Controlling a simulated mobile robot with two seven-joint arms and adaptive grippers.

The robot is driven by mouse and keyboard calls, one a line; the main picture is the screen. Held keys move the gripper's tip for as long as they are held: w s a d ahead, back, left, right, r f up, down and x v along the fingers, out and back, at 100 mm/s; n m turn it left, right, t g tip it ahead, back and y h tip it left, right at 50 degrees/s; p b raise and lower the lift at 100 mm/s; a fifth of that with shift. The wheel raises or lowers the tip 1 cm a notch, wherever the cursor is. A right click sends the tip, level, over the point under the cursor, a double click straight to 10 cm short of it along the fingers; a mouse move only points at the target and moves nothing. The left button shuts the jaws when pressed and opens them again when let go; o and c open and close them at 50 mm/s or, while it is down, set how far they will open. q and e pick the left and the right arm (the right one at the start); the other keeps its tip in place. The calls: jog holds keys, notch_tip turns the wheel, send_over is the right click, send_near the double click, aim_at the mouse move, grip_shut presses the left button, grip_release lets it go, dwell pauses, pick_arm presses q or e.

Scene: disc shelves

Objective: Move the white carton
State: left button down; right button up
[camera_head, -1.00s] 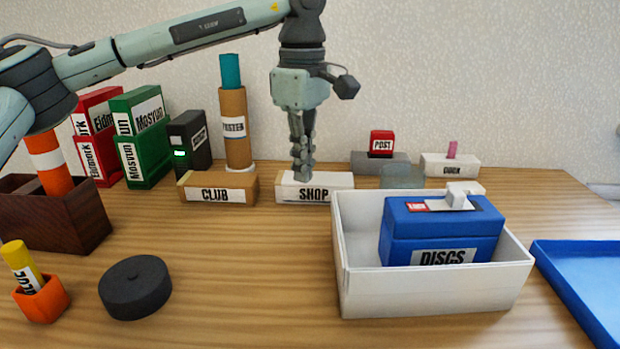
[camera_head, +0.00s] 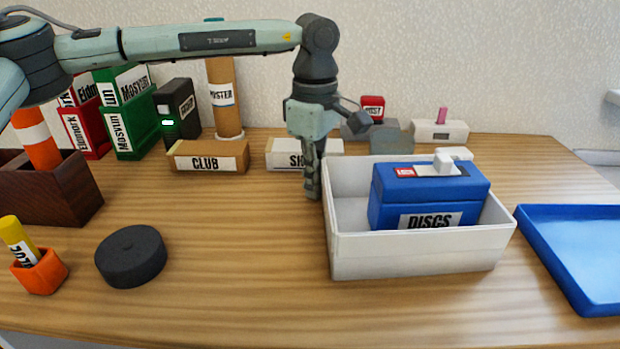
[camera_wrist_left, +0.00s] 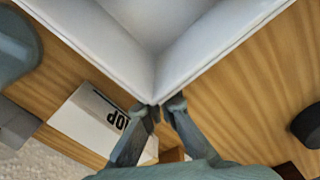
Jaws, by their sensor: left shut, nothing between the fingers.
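The white carton (camera_head: 415,258) is an open box on the wooden table, right of centre in the head view. A blue box labelled DISCS (camera_head: 430,197) with a white piece on its lid stands in it. My left gripper (camera_head: 312,193) points down beside the carton's left wall, near its back left corner. In the left wrist view the fingertips (camera_wrist_left: 161,104) are at a corner of the carton (camera_wrist_left: 170,70); whether they touch it is unclear. The left gripper is shut and empty. The right gripper is out of view.
A blue tray (camera_head: 580,255) is right of the carton. A dark disc (camera_head: 130,257) lies at front left. The table between disc and carton is clear.

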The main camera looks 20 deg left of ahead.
aim_at(356, 210)
pick_arm(q)
jog(key=shift+d, duration=0.2)
jog(key=d+b, duration=0.1)
jog(key=d, duration=0.2)
jog(key=s+d, duration=0.1)
jog(key=d, duration=0.2)
jog(key=shift+s+d+f+b, duration=0.15)
jog(key=shift+s+d+b, duration=0.1)
jog(key=shift+b, duration=0.1)
jog(key=shift+d, duration=0.5)
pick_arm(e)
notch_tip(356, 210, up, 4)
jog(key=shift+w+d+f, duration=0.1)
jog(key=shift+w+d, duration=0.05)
pick_arm(q)
jog(key=shift+a, duration=0.1)
